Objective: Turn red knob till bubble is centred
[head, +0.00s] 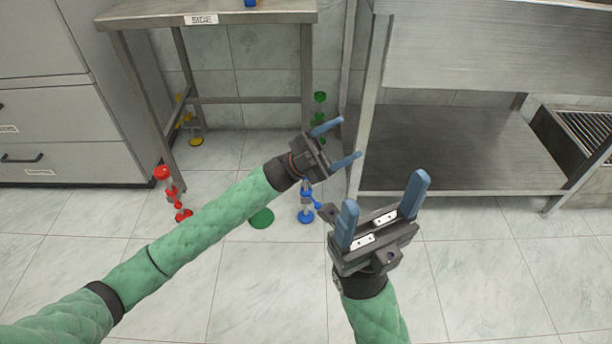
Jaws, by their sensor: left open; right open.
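The red knob (162,173) is at the lower end of the front left leg of the small steel table, above a red foot (183,215) on the floor. My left gripper (338,143) is open and empty, well to the right of the red knob, near the front right leg. My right gripper (384,192) is open and empty, further right, with its fingers pointing up in the picture. No bubble can be made out. The tabletop (210,12) is cut by the upper edge, where part of a small blue thing (250,3) shows.
A blue foot assembly (306,216) stands behind my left gripper. Yellow (196,141) and green (320,97) ones are at the rear legs. A green disc (261,218) lies on the floor. Grey drawers (70,130) stand left; a steel bench (450,150) stands right.

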